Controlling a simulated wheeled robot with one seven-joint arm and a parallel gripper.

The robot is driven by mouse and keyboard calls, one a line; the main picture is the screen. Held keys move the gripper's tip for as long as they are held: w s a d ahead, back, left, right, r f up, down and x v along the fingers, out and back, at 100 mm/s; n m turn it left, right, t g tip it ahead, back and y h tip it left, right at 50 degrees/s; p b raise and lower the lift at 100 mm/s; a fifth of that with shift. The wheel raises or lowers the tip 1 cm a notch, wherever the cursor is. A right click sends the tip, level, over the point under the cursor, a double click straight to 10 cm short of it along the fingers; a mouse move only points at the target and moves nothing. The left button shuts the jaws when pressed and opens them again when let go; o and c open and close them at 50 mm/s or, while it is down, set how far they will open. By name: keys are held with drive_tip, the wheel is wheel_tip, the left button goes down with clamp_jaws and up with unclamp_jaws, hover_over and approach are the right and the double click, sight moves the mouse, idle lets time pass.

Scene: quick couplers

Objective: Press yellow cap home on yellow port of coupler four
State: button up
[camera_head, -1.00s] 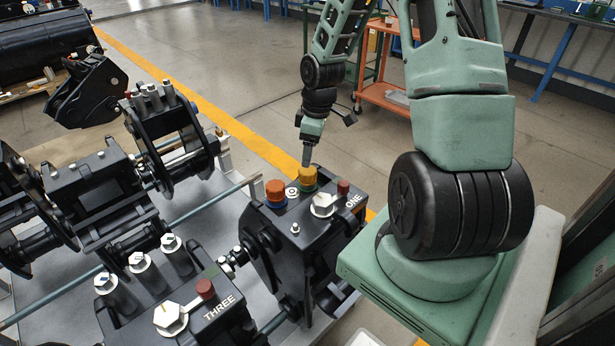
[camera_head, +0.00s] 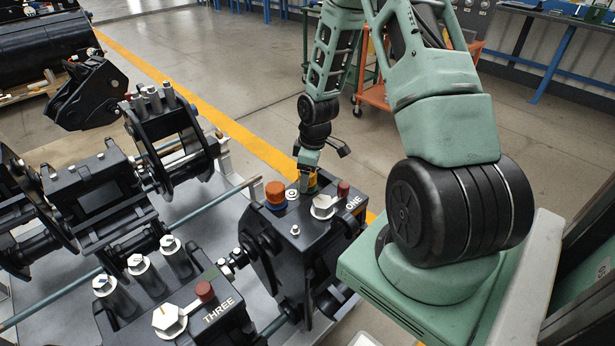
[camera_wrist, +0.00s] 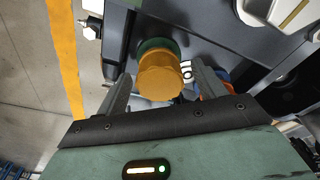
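A yellow cap (camera_wrist: 160,82) stands over a green ring (camera_wrist: 155,45) on top of the coupler marked ONE (camera_head: 318,226). In the head view the cap (camera_head: 312,181) is partly hidden by my gripper (camera_head: 306,184). In the wrist view my gripper (camera_wrist: 160,75) is open, with one finger on each side of the cap and a small gap at both sides. Whether the cap is fully seated cannot be told. I see no coupler marked four, and no port that is clearly yellow.
An orange cap over a blue ring (camera_head: 276,194) stands just left of the yellow cap. A white hex fitting (camera_head: 323,205) and a dark red cap (camera_head: 343,189) are close on the right. The coupler marked THREE (camera_head: 180,310) is nearer, and other couplers stand left.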

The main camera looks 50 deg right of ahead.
drive_tip(key=c, duration=0.9)
drive_tip(key=shift+o, duration=0.2)
wheel_tip(320, 180, up, 10)
drive_tip(key=shift+r+p, duration=0.1)
drive_tip(key=shift+p, duration=0.25)
